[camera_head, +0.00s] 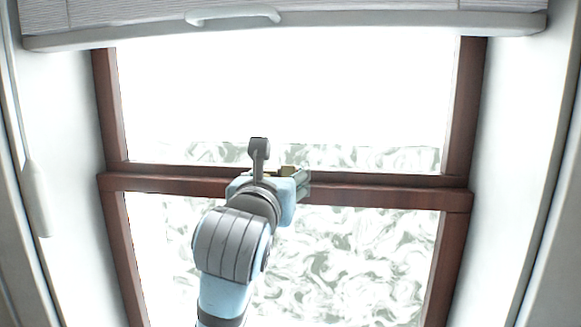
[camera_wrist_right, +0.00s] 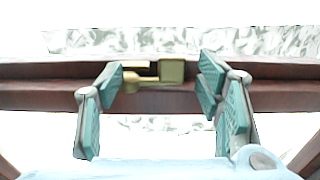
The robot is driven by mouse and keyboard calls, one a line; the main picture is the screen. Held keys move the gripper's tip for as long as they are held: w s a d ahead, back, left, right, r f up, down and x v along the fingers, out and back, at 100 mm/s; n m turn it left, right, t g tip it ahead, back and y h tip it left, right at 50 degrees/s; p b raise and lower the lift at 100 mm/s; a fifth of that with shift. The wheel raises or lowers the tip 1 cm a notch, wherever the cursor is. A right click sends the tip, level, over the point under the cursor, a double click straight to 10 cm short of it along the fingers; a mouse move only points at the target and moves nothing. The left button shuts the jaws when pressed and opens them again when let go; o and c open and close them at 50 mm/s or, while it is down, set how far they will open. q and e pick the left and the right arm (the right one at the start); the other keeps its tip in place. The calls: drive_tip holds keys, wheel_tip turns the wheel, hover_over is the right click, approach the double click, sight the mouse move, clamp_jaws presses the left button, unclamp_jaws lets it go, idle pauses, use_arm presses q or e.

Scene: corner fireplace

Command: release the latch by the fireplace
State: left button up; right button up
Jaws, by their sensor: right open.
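A small brass latch (camera_wrist_right: 171,71) sits on the dark red-brown middle rail of a window. In the wrist view it has a block on the right and a thin hooked lever (camera_wrist_right: 132,78) reaching left. In the head view only a bit of the latch (camera_head: 288,169) shows past my right gripper (camera_head: 301,183). My right gripper (camera_wrist_right: 163,84) is open, with teal-padded fingers either side of the latch in the wrist view. I see no finger clearly touching it; the exact depth gap cannot be told. My left gripper is not in view.
The window rail (camera_head: 390,193) runs across between brown side frames. Bright glass panes (camera_head: 290,95) lie above and below it. A blind with a pale bottom bar (camera_head: 330,28) hangs at the top. A cord with a weight (camera_head: 37,200) hangs at the left wall.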

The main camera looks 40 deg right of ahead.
drive_tip(key=shift+d, duration=0.4)
drive_tip(key=shift+w, duration=0.3)
drive_tip(key=shift+c, duration=0.4)
drive_tip(key=shift+s, duration=0.1)
drive_tip(key=c, duration=1.1)
